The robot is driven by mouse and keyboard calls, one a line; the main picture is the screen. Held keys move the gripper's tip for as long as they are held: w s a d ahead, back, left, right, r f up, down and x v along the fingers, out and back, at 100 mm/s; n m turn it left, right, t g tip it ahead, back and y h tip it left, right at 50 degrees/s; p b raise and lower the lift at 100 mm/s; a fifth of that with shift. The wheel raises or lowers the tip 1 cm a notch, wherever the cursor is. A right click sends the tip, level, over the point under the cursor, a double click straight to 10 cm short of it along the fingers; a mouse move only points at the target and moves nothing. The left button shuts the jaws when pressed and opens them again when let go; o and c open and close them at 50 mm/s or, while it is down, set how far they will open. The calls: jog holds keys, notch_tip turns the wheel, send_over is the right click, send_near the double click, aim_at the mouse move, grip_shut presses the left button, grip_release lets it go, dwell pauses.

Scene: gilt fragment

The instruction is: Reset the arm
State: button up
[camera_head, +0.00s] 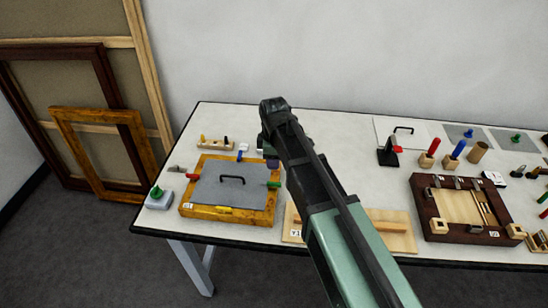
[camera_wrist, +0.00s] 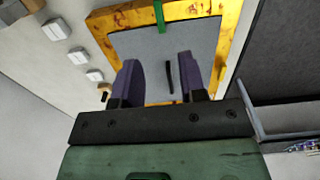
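My arm reaches over the table in the head view, and my gripper (camera_head: 270,160) points down beside the right edge of a gilt frame (camera_head: 228,215). In the wrist view my gripper (camera_wrist: 158,76) has its two dark purple fingers apart, with nothing held between them. A grey panel (camera_head: 215,195) with a black handle (camera_head: 232,179) lies inside the gilt frame. In the wrist view the gilt frame (camera_wrist: 104,22) and the black handle (camera_wrist: 168,72) lie beyond the fingers. My arm hides part of the table's middle.
A green-knobbed block (camera_head: 158,197) stands left of the gilt frame. A wooden board (camera_head: 395,232) lies partly under my arm in the view. A dark frame (camera_head: 432,207), a black-and-red stand (camera_head: 388,153) and coloured-handled tools (camera_head: 454,154) are to the right. Large frames (camera_head: 75,130) lean on the wall.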

jog(key=shift+f, duration=0.15)
jog(key=s+d+m, duration=1.5)
jog(key=d+m, duration=0.1)
jog(key=d, duration=0.1)
jog(key=shift+d+f+m, duration=0.15)
jog(key=shift+d+m, duration=0.1)
jog(key=shift+m, duration=0.15)
